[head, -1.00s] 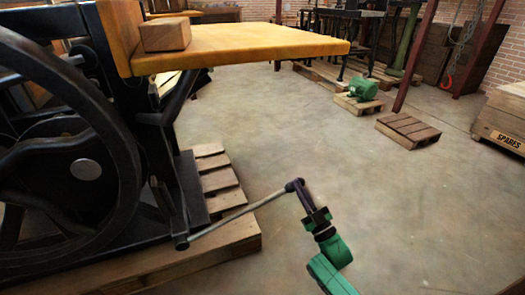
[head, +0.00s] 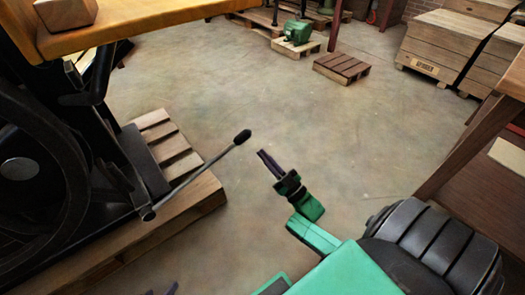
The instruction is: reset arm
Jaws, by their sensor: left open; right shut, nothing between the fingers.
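A black hand press stands at the left with a large flywheel (head: 40,170). A grey lever (head: 192,182) with a black knob (head: 242,137) slants up to the right from its lower frame. My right gripper (head: 264,158) is at the end of a green arm, just right of the knob. It is shut and empty, and a small gap shows between it and the knob. Only the dark fingertips of my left gripper (head: 165,291) show at the bottom edge, spread open below the lever; the rest of it is out of view.
The press stands on a wooden pallet (head: 205,192), with a wooden board (head: 150,22) above. A green motor (head: 298,30), a small pallet (head: 341,67) and crates (head: 440,50) stand farther back. A wooden table (head: 462,148) is at right. The middle floor is clear.

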